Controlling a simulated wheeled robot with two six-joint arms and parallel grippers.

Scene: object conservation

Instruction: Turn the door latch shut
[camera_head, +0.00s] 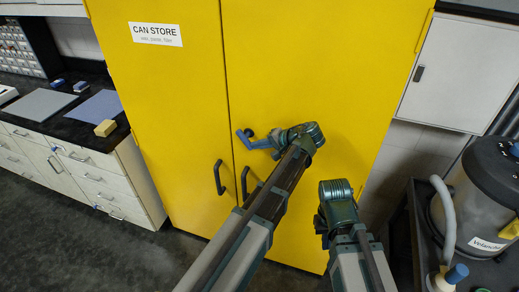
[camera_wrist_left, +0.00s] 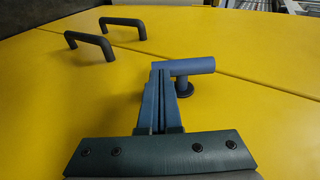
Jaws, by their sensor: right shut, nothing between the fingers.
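The door latch is a blue bar (camera_head: 242,138) on a black round mount, on the front of the yellow cabinet near the seam between its two doors. My left gripper (camera_head: 264,143) reaches it from the right. In the left wrist view, the blue fingers of my left gripper (camera_wrist_left: 161,75) lie close together, with a thin slot between them. Their tips meet the near end of the latch bar (camera_wrist_left: 195,66), which sticks out to their right. The bar does not appear between the fingers.
Two black door handles (camera_head: 218,177) sit below the latch on the yellow cabinet (camera_head: 185,95). A counter with drawers (camera_head: 85,170) is on the left. A cart with a grey vacuum (camera_head: 480,200) stands at the right, near my right arm.

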